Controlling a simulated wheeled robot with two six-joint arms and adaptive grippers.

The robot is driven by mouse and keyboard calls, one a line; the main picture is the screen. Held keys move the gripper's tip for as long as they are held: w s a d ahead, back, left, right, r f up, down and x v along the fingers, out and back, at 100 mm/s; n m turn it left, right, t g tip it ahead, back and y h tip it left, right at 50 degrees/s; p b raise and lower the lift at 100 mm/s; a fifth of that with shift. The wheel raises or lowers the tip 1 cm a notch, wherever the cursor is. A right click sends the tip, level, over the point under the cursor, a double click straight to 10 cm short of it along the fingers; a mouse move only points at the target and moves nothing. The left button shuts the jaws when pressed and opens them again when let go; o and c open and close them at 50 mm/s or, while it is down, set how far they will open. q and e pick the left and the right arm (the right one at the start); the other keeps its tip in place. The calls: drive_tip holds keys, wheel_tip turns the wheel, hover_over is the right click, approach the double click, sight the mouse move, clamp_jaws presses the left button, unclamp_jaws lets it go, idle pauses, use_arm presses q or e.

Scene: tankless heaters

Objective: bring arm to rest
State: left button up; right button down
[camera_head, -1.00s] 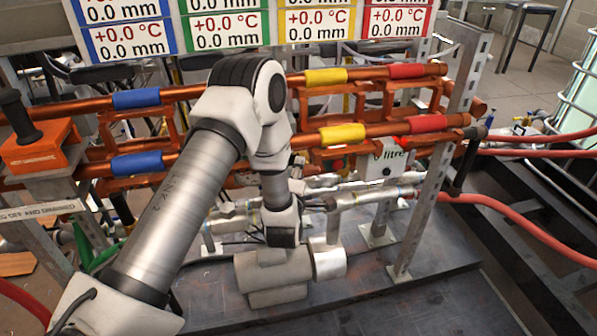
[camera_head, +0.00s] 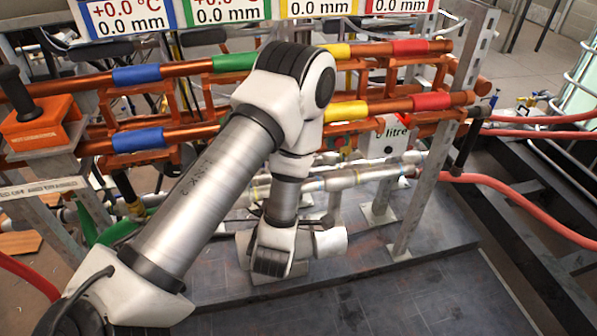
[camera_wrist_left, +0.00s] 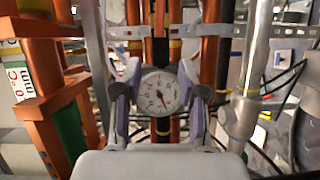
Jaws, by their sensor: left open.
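My left arm (camera_head: 205,205) comes in from the left in the head view, bent at an elbow high in front of the copper pipes, with its wrist (camera_head: 272,250) hanging down over the dark base plate. The fingers are hidden behind the wrist there. In the left wrist view my left gripper (camera_wrist_left: 160,92) is open, its two grey and purple fingers apart. A round white dial gauge (camera_wrist_left: 160,94) shows between them, seemingly beyond the fingers; I cannot tell its distance. Nothing is seen gripped. My right gripper is not in view.
Copper pipes with blue (camera_head: 138,139), yellow (camera_head: 346,111) and red (camera_head: 431,101) bands run across behind the arm. An orange block (camera_head: 40,127) stands at left. A steel post (camera_head: 437,165) and red hoses (camera_head: 520,215) are at right. The front right base plate is clear.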

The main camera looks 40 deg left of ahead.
use_arm(q)
drive_tip(key=s+d+f+m+g+h, duration=0.35)
drive_tip(key=s+f+m+g, duration=0.35)
drive_tip(key=f, duration=0.5)
drive_tip(key=s+d+f+m+g+h, duration=0.4)
drive_tip(key=s+f+m, duration=0.3)
drive_tip(key=s+f, duration=0.35)
drive_tip(key=s+d+f+m+g, duration=0.2)
drive_tip(key=s+d+m+g, duration=0.15)
drive_tip(key=s+m, duration=0.35)
wheel_tip(320, 180, up, 13)
drive_tip(key=m+g+p, duration=0.1)
drive_tip(key=p, duration=1.1)
drive_tip(key=shift+a+f+p, duration=0.15)
drive_tip(key=shift+a+p, duration=0.2)
drive_tip(key=shift+p, duration=0.05)
drive_tip(key=shift+s+h, duration=0.1)
drive_tip(key=shift+h, duration=0.15)
